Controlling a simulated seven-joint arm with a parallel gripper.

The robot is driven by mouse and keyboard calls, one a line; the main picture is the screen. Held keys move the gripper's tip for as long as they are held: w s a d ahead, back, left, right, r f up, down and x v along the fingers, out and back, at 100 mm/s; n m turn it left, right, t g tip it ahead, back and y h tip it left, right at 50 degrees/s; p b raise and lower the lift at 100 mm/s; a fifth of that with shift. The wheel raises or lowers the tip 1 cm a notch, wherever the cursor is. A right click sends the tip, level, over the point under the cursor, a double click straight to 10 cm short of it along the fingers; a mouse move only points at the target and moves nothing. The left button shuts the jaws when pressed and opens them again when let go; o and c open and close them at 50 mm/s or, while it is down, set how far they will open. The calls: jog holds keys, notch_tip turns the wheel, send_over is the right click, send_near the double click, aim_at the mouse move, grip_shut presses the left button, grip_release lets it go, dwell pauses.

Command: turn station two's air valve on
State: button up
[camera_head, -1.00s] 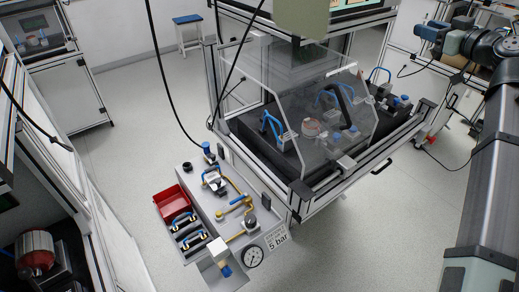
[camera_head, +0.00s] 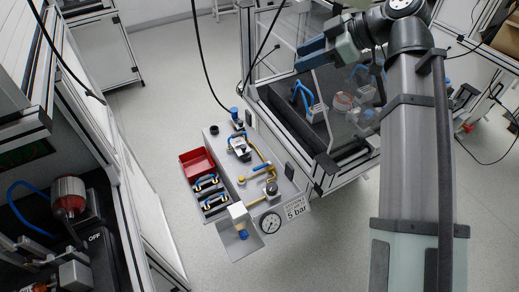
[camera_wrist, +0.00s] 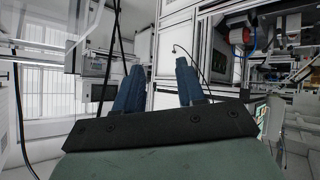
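The grey air panel (camera_head: 222,143) juts out at the front left of the glazed test station in the head view. It carries brass-yellow piping, with what looks like a small blue valve lever (camera_head: 248,178) along the middle pipe; which way it is set is too small to tell. My gripper (camera_head: 303,55) is above and right of the panel, in front of the station's glazing, apart from the panel. In the wrist view its two blue fingers (camera_wrist: 158,84) are spread with nothing between them.
The station's clear guard (camera_head: 335,105) stands behind on the right. Another machine (camera_head: 75,205) is at the left. Open floor lies between.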

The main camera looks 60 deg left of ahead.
jog(key=s+a+f+n+t+h, duration=0.1)
jog(key=s+f+t+h, duration=0.15)
jog(key=f, duration=0.45)
jog(key=s+a+f+n+t+h, duration=0.1)
jog(key=s+a+f+n, duration=0.15)
jog(key=f, duration=0.45)
jog(key=n+t+h, duration=0.3)
send_near(259, 167)
jog(key=shift+y, duration=0.25)
jog(key=f, duration=0.5)
jog(key=a+f, duration=0.1)
jog(key=f, duration=0.1)
jog(key=shift+s+a+f, duration=0.1)
jog(key=shift+s+f, duration=0.1)
jog(key=shift+f, duration=0.15)
grip_shut()
